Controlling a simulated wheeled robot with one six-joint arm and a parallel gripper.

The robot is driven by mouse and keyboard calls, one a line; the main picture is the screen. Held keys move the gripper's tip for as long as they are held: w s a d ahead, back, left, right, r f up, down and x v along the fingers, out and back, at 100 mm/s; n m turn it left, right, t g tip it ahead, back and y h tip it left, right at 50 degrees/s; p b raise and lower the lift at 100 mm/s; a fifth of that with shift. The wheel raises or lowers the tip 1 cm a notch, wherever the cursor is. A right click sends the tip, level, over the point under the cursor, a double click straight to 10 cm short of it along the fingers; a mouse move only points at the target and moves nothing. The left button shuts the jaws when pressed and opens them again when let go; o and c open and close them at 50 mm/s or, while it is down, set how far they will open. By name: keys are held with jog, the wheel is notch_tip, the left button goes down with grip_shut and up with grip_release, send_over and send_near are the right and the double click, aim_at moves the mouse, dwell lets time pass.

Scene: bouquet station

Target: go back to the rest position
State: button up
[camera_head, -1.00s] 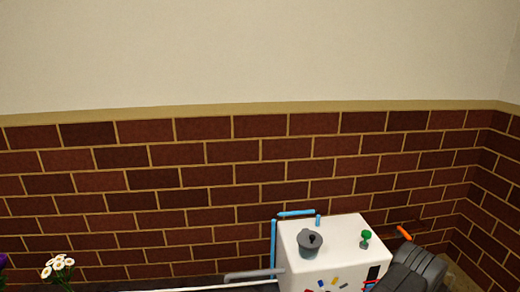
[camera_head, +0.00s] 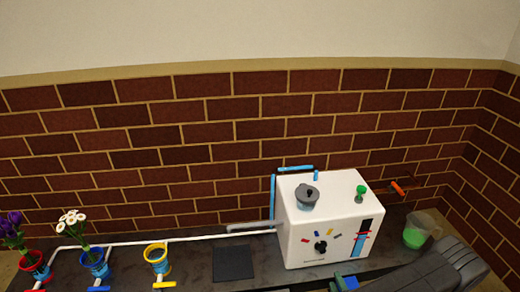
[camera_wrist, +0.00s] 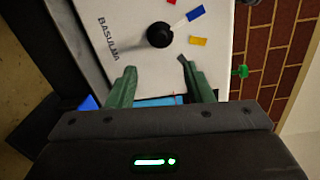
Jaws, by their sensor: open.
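My gripper (camera_wrist: 156,80) shows in the wrist view with its two green fingers apart and nothing between them. Beyond the fingertips is the front of a white box-shaped machine (camera_wrist: 120,25) with a black knob (camera_wrist: 160,34) and coloured marks. In the head view the same machine (camera_head: 300,250) stands on the dark counter, with a grey-lidded pot (camera_head: 307,198) and a green knob (camera_head: 361,190) on top.
A red pot (camera_head: 34,266) with purple flowers, a blue pot (camera_head: 94,264) with white flowers and an empty-looking yellow pot (camera_head: 157,257) stand at left. A black mat (camera_head: 233,264) lies left of the machine. A clear jug (camera_head: 420,231) with green contents stands at right.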

aim_at(324, 252)
jog(key=w+b, duration=0.1)
jog(key=w, duration=0.3)
jog(key=w+a+b, duration=0.1)
jog(key=w, duration=0.3)
jog(key=w+a+b, duration=0.1)
jog(key=w, duration=0.3)
jog(key=shift+w+f, duration=0.35)
jog(key=shift+s+d+r+m, duration=0.1)
jog(key=shift+m, duration=0.7)
jog(key=m, duration=0.6)
jog(key=shift+y, duration=0.3)
jog(key=m, duration=0.3)
jog(key=shift+m, duration=0.4)
jog(key=shift+d+m, duration=0.1)
jog(key=shift+m, duration=1.8)
